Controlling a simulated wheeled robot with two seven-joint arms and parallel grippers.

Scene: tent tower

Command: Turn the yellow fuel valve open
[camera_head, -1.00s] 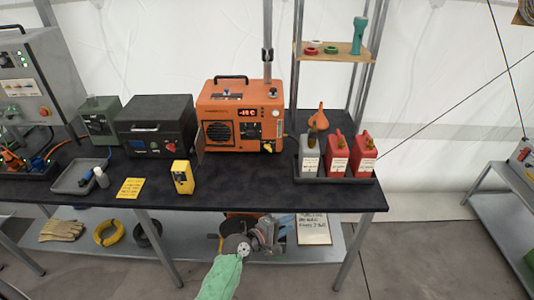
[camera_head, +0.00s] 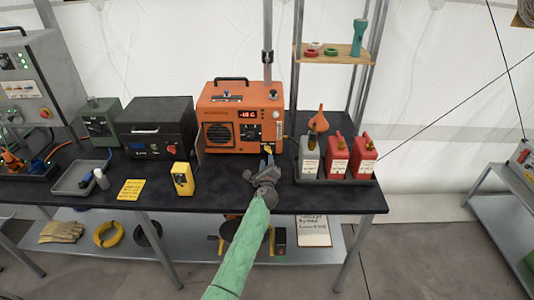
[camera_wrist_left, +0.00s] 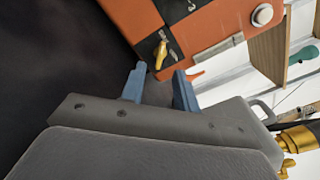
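The yellow fuel valve (camera_wrist_left: 161,54) is a small handle on a dark patch of the orange heater-like unit's front in the left wrist view. In the head view the orange unit (camera_head: 240,102) stands on the black table, and the valve at its lower right is partly hidden by my gripper. My left gripper (camera_head: 267,160) is in front of the unit's lower right. Its two blue fingers (camera_wrist_left: 158,88) are apart with nothing between them in the wrist view. The valve lies beyond the fingertips, apart from them. My right gripper is not in view.
A tray (camera_head: 371,181) with a grey can (camera_head: 309,160), two red cans (camera_head: 336,161) and an orange funnel (camera_head: 318,122) stands close to the gripper's right. A yellow device (camera_head: 182,178) and a black box (camera_head: 156,130) are to the left. The tabletop (camera_head: 225,185) between is clear.

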